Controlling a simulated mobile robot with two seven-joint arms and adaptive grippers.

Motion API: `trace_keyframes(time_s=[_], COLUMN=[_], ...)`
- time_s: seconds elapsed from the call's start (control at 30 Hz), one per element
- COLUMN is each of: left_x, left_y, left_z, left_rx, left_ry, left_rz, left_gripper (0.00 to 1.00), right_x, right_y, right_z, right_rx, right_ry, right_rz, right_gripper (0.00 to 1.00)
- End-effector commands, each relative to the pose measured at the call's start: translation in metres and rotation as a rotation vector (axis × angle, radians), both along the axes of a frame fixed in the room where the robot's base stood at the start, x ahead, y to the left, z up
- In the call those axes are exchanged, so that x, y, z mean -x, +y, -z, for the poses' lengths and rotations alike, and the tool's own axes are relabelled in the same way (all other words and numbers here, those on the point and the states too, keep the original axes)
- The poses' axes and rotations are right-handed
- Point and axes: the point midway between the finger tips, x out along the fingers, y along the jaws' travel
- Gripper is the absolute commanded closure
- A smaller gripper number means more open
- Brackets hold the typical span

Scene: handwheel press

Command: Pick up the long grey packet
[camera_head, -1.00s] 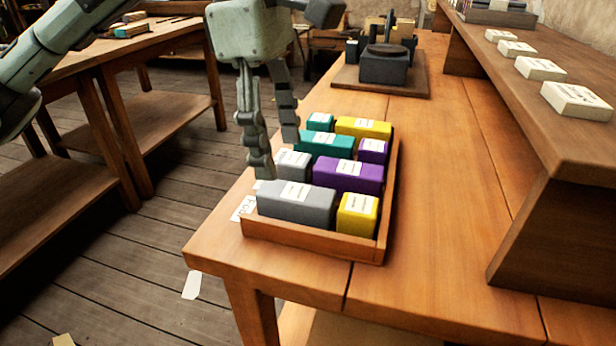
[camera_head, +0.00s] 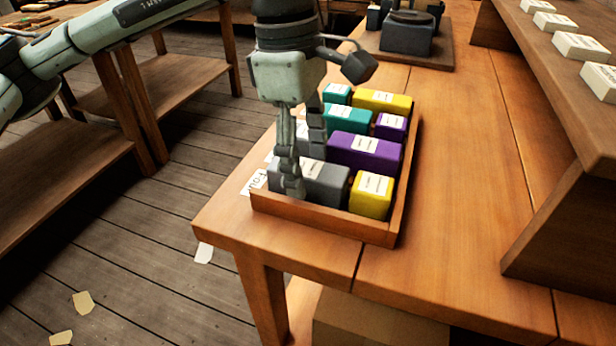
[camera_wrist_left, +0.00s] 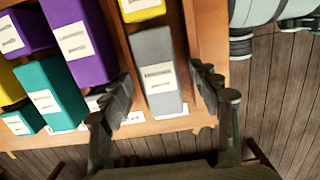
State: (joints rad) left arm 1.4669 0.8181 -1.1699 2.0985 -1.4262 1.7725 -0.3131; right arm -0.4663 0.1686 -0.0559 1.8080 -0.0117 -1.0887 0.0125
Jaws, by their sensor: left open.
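The long grey packet (camera_head: 328,184) with a white label lies at the near left of a wooden tray (camera_head: 320,220). In the left wrist view the long grey packet (camera_wrist_left: 154,50) shows between my two fingers. My left gripper (camera_head: 303,172) points down over it, open. One finger is on its near side by the tray wall, the other on its far side. I cannot tell whether either finger touches it. My left gripper also shows in the wrist view (camera_wrist_left: 162,80). A short grey packet behind the fingers is mostly hidden. My right gripper is out of view.
The tray also holds a purple packet (camera_head: 365,153), a yellow packet (camera_head: 371,197) beside the long grey one, and teal packets (camera_head: 346,118). A black press (camera_head: 408,35) stands behind. The table right of the tray is clear up to a raised shelf (camera_head: 560,100).

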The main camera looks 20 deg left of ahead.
Motion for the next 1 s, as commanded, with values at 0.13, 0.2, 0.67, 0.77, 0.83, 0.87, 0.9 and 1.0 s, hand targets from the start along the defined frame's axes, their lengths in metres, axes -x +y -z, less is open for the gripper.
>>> trace_keyframes(time_s=[0.13,0.2,0.67,0.77,0.83,0.87,0.9,1.0], left_x=[0.0,0.0,0.0,0.0,-0.001,-0.001,-0.001,-0.001], left_y=[0.0,0.0,0.0,0.0,0.0,0.0,-0.001,-0.001], left_z=[0.0,0.0,-0.001,-0.001,-0.003,-0.005,-0.007,-0.017], left_rx=[0.0,0.0,0.001,0.001,0.001,0.001,0.002,0.001], left_ry=[0.0,0.0,-0.001,-0.001,-0.002,-0.003,-0.004,-0.004], left_rz=[0.0,0.0,0.0,0.0,0.0,0.0,-0.001,-0.001], left_gripper=[0.47,0.55,0.96,0.96,0.96,0.96,0.96,0.96], right_x=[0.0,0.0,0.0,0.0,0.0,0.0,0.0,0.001], right_y=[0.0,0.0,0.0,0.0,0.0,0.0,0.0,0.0], right_z=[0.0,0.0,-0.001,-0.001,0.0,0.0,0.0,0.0], right_rx=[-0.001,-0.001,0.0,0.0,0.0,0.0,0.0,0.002], right_ry=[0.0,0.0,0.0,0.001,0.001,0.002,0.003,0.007], right_rz=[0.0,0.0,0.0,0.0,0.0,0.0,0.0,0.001], right_gripper=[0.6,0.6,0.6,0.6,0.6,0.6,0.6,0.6])
